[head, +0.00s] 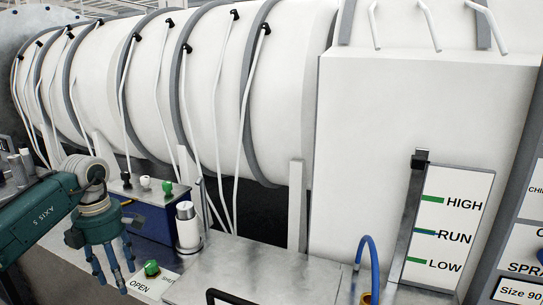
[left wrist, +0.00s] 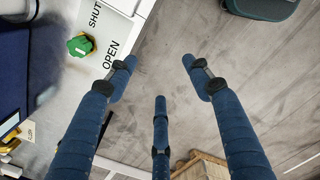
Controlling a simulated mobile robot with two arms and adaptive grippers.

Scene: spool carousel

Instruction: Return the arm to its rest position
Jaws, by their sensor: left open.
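My left arm (head: 40,215) comes in from the left in the head view. Its gripper (head: 112,280) hangs pointing down, left of the green knob (head: 152,268) on the OPEN/SHUT plate (head: 172,280). In the left wrist view the blue fingers of the gripper (left wrist: 160,85) are spread apart with nothing between them. Bare floor shows below them. The green knob (left wrist: 80,46) also shows there at upper left, apart from the fingers. My right gripper is in neither view.
A blue box (head: 150,215) with knobs and a white spool (head: 187,225) stand behind the gripper. A metal worktop (head: 265,270) lies to the right, with a blue hose (head: 370,262) and a HIGH/RUN/LOW gauge (head: 440,230). A wooden crate (left wrist: 200,165) sits on the floor (left wrist: 185,30).

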